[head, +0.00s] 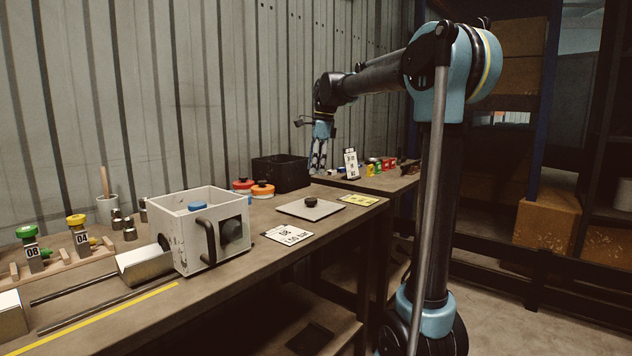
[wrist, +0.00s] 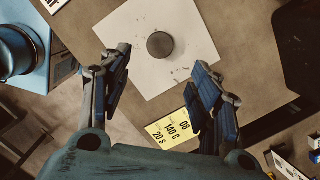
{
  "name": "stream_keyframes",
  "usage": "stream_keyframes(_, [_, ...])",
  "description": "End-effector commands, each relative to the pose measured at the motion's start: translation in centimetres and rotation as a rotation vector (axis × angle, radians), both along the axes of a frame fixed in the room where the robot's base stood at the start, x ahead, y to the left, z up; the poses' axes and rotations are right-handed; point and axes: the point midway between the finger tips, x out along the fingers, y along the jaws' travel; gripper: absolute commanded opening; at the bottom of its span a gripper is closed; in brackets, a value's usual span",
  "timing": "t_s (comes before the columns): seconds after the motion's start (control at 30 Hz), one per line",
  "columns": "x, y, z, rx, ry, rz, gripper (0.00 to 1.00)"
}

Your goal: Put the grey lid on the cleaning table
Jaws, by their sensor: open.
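The grey lid (head: 297,207) is a flat square plate with a round dark knob (head: 311,202). It lies on the near workbench (head: 240,262), close to its right end. In the wrist view the lid (wrist: 190,27) lies just beyond my open fingers, with its knob (wrist: 160,45) roughly centred between them. My gripper (head: 318,163) hangs pointing down above and behind the lid in the head view. In the wrist view my gripper (wrist: 156,88) is open and empty. A second table (head: 385,184) stands behind the workbench; I cannot tell which table is the cleaning one.
A white box (head: 190,247) with a handle stands left of the lid. A black crate (head: 280,173) and orange-lidded containers (head: 262,189) stand behind. A yellow card (head: 358,200) and a white card (head: 287,235) lie near the lid. Small coloured items (head: 380,165) stand on the second table.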

Motion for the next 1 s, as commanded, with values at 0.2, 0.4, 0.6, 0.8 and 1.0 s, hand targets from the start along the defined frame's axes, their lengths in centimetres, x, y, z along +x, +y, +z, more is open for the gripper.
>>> stream_keyframes(0.2, [0.0,-0.2,1.3,0.000,0.000,0.000,0.57])
stream_keyframes(0.4, [-0.6,-0.8,1.1,-0.001,-0.008,0.022,0.57])
stream_keyframes(0.6, [-4.4,-4.4,-0.8,-0.013,-0.058,0.179,0.57])
stream_keyframes(0.8, [-9.8,-8.7,-4.3,-0.036,-0.124,0.404,0.57])
stream_keyframes(1.0, [-15.3,-12.4,-8.6,-0.071,-0.182,0.632,0.57])
